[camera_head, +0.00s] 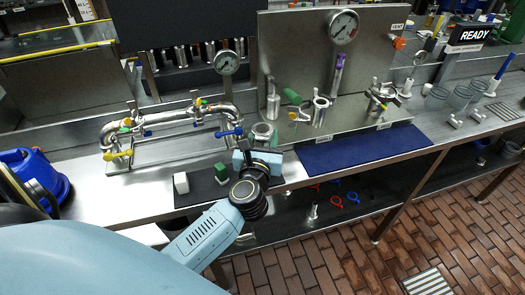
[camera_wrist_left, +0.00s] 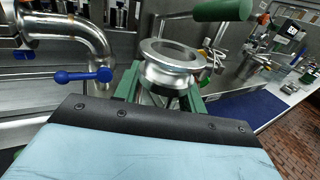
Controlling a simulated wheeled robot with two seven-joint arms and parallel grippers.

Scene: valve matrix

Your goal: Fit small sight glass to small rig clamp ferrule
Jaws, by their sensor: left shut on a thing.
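My left gripper (camera_head: 261,146) is shut on a short steel piece with a round flanged rim, which I take for the small sight glass (camera_head: 264,131). In the left wrist view the sight glass (camera_wrist_left: 172,64) stands roughly upright between the green fingers (camera_wrist_left: 165,95), its open ring facing up. It is left of the rig, above the bench's front part. A green-handled clamp (camera_head: 291,97) is behind and right of it on the rig. A steel fitting (camera_head: 320,104) stands beside that clamp; I cannot tell which ferrule is the small one. My right gripper is not in view.
A pipe run (camera_head: 168,118) with blue and yellow valve handles stands close left of the gripper. The steel rig panel (camera_head: 372,78) carries a gauge (camera_head: 343,27). A blue mat (camera_head: 360,148) lies clear at right.

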